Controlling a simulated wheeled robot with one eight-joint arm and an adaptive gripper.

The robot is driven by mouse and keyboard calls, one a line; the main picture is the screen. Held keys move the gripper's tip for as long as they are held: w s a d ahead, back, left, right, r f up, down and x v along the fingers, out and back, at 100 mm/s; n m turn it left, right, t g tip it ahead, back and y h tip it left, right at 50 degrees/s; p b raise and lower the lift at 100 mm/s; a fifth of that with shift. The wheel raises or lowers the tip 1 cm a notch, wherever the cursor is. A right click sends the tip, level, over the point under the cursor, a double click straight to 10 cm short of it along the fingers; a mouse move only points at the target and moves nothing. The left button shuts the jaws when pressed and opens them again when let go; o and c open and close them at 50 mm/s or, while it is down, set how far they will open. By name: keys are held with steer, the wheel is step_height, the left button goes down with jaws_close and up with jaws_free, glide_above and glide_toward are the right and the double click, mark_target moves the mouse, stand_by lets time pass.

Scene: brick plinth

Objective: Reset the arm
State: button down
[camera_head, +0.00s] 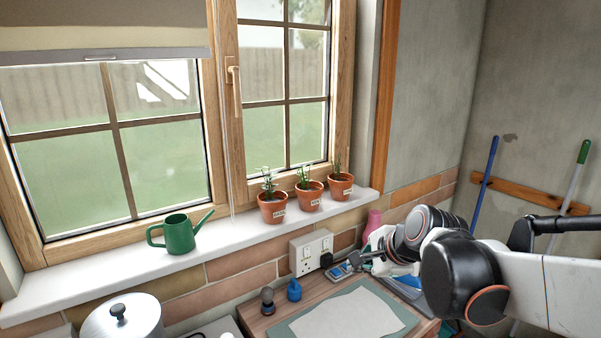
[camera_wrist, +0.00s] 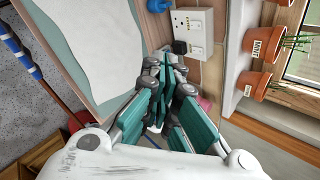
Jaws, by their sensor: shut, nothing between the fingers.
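My gripper (camera_head: 366,258) is shut and empty in the head view, at the end of my arm, which reaches in from the right. Its tip is in front of the brick wall, above the back right of the wooden worktop (camera_head: 262,321) and close to a small device with a blue screen (camera_head: 339,272). I cannot tell whether it touches anything. In the wrist view my gripper (camera_wrist: 168,66) shows its teal-padded fingers brought together, with nothing between them.
A white double socket (camera_head: 311,252) with a black plug is on the wall left of my gripper. Three potted plants (camera_head: 309,196) and a green watering can (camera_head: 179,235) stand on the sill. A pink vase (camera_head: 372,223) is close behind my gripper. Paper (camera_head: 345,318) covers the worktop's middle.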

steer(key=s+d+f+n+h+b, duration=0.1)
steer(key=s+d+f+n, duration=0.1)
steer(key=s+n, duration=0.6)
steer(key=s+d+f+n+h+b, duration=0.1)
steer(key=s+d+f+n+h, duration=0.1)
steer(key=s+n, duration=0.6)
steer(key=s+d+f, duration=0.1)
steer(key=s+d, duration=0.1)
steer(key=s, duration=0.3)
steer(key=shift+s+d+n+g+b, duration=0.2)
steer(key=shift+n+g+b, duration=0.2)
steer(key=shift+f, duration=0.1)
